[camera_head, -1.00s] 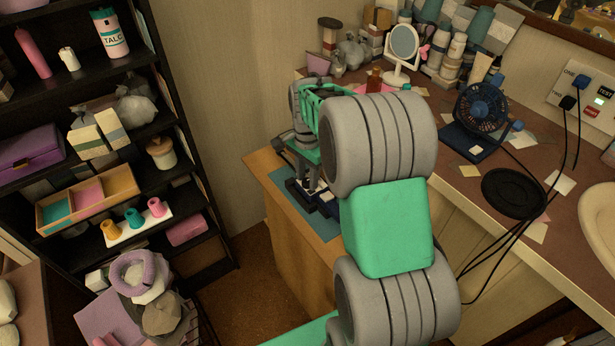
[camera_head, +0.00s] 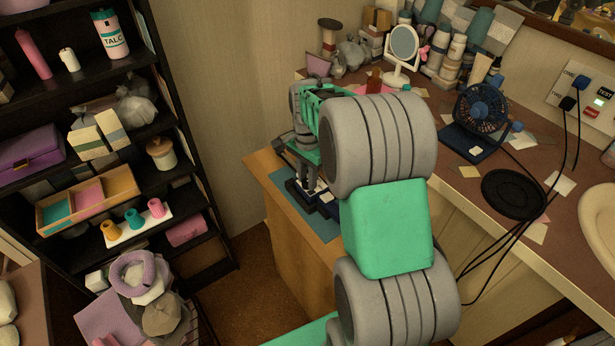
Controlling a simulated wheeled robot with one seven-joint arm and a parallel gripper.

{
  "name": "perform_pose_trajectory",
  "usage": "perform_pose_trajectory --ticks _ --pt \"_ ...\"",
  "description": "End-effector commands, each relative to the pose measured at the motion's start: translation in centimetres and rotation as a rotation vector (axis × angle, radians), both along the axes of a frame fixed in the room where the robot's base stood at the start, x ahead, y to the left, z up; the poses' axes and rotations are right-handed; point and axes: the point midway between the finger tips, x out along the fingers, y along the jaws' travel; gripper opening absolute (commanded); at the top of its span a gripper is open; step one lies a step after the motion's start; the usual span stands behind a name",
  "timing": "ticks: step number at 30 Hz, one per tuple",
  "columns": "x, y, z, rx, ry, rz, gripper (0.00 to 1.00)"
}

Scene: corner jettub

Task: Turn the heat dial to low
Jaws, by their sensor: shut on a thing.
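My gripper (camera_head: 309,186) points down at a small dark blue device (camera_head: 327,208) with pale patches on its top. The device lies on a teal mat (camera_head: 318,229) on the wooden cabinet, left of my arm. The gripper's fingers are shut on a small part at the device's top, which I take to be the heat dial. The dial itself is too small and too covered by the fingers to make out, and its setting cannot be read. My arm hides the right side of this area.
A blue fan (camera_head: 483,108), a round black pad (camera_head: 514,193) and trailing cables are on the brown counter (camera_head: 455,183) at right. A round mirror (camera_head: 404,44) and bottles stand behind my arm. A dark shelf (camera_head: 208,212) fills the left. Floor shows between shelf and cabinet.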

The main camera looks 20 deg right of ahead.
Motion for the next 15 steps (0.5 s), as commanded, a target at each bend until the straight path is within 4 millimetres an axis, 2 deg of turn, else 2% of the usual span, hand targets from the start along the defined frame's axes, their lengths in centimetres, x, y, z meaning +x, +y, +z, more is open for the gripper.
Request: perform_pose_trajectory --ticks 8,15 --pt "0.03 0.02 0.17 0.000 0.000 0.100 0.00" --pt "0.05 0.05 0.23 0.001 0.001 0.282 0.00"
